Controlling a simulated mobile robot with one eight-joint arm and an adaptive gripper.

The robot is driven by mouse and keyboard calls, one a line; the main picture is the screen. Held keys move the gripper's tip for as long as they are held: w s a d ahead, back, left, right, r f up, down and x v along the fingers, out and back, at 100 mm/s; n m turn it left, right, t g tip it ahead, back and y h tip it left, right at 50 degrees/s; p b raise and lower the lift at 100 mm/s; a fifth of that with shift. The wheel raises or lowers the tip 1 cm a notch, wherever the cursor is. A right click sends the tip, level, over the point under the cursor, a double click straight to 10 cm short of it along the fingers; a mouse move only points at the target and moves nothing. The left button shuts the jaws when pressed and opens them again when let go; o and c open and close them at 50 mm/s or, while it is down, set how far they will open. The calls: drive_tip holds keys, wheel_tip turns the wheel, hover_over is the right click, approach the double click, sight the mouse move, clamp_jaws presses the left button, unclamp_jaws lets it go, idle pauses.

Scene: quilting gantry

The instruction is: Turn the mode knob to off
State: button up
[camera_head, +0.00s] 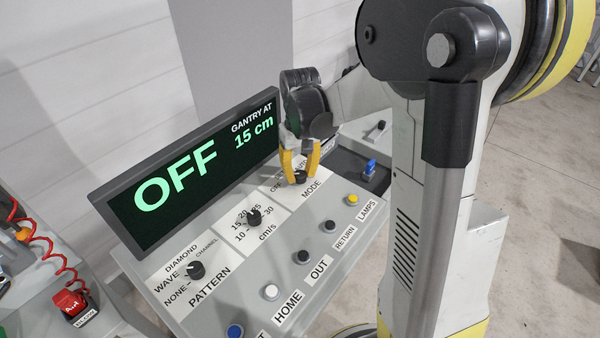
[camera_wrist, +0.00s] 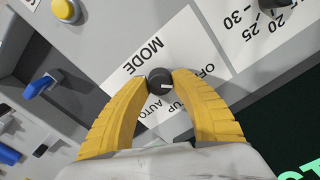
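The mode knob (camera_wrist: 159,83) is a small dark round knob on a white label plate marked MODE (camera_wrist: 143,56). In the wrist view its white pointer mark points to the right, roughly toward the OFF label (camera_wrist: 207,71); the other labels are partly hidden by my fingers. My gripper (camera_wrist: 160,80) has two yellow fingers, one on each side of the knob, seemingly touching it. In the head view my gripper (camera_head: 301,178) points down onto the knob, which is partly covered. The display (camera_head: 190,185) reads OFF and GANTRY AT 15 cm.
The speed knob (camera_head: 254,217) and pattern knob (camera_head: 196,269) stand to the left on the same panel. A row of push buttons, including a yellow one (camera_head: 352,199), runs along the front. A blue switch (camera_head: 370,168) sits to the right of the mode knob.

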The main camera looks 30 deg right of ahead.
sight(300, 173)
drive_tip(key=o, duration=0.3)
wheel_tip(300, 173, up, 12)
drive_tip(key=shift+r, duration=0.1)
idle(0.4)
idle(0.3)
drive_tip(key=s+a+t, duration=0.2)
drive_tip(key=s+a, duration=0.1)
drive_tip(key=s, duration=0.2)
drive_tip(key=s+a+n+t, duration=0.1)
drive_tip(key=s+a+t, duration=0.1)
drive_tip(key=s+a, duration=0.2)
drive_tip(key=s+a+f+t, duration=0.1)
drive_tip(key=s+a+t, duration=0.2)
drive_tip(key=s, duration=0.3)
drive_tip(key=shift+a, duration=0.15)
